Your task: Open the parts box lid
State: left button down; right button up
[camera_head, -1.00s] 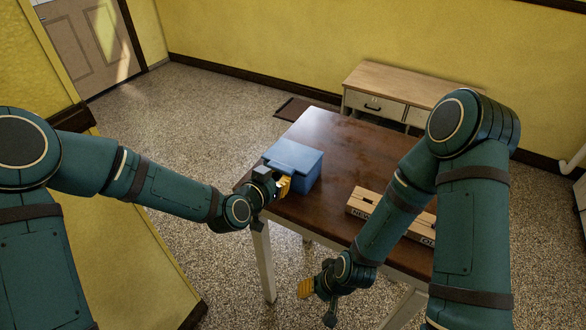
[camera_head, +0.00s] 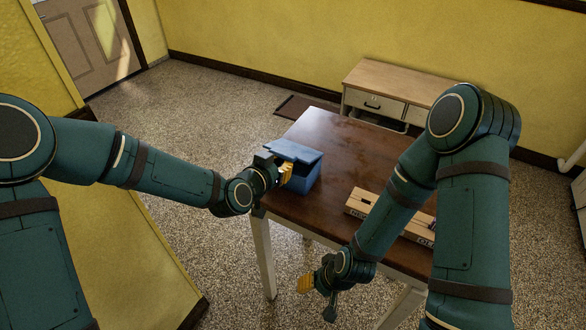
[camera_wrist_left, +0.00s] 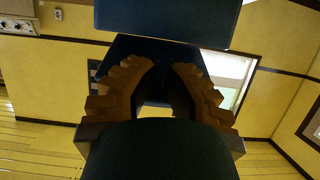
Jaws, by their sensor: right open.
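The blue parts box (camera_head: 301,176) stands on the near left corner of the brown table. Its lid (camera_head: 291,151) is tilted, its near edge raised off the box. My left gripper (camera_head: 287,172) is at the box's near left side, its yellow fingers under the raised lid edge. In the left wrist view a gap shows between its fingers (camera_wrist_left: 163,70), with dark blue surface beyond them and a blue panel across the top. Whether the fingers pinch anything is unclear. My right gripper (camera_head: 318,287) is open and empty, low in front of the table's near edge.
A wooden crate (camera_head: 362,202) with lettering lies on the table (camera_head: 335,155), partly behind my right arm. A low cabinet (camera_head: 385,82) with drawers stands by the yellow back wall. The table top behind the crate is clear.

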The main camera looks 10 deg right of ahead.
aim_at(286, 153)
pick_arm(q)
jog(key=shift+r, duration=0.15)
jog(key=shift+w+d+r+p, duration=0.3)
jog(key=shift+w+r, duration=0.1)
jog(key=shift+r, duration=0.2)
jog(key=shift+w+d+r+p, duration=0.25)
jog(key=shift+w+r, duration=0.1)
jog(key=shift+r, duration=0.3)
jog(key=shift+w+d+r+p, duration=0.2)
jog(key=shift+w+d+r, duration=0.15)
jog(key=shift+r, duration=0.25)
jog(key=shift+w, duration=0.1)
jog(key=shift+w+d+r, duration=0.15)
jog(key=shift+w+r, duration=0.05)
jog(key=shift+w, duration=0.05)
jog(key=shift+w+d+r+p, duration=0.2)
jog(key=shift+w+d+r, duration=0.3)
jog(key=shift+w, duration=0.2)
jog(key=shift+w+d+r+p, duration=0.2)
jog(key=shift+w+d+r, duration=0.3)
jog(key=shift+w, duration=0.2)
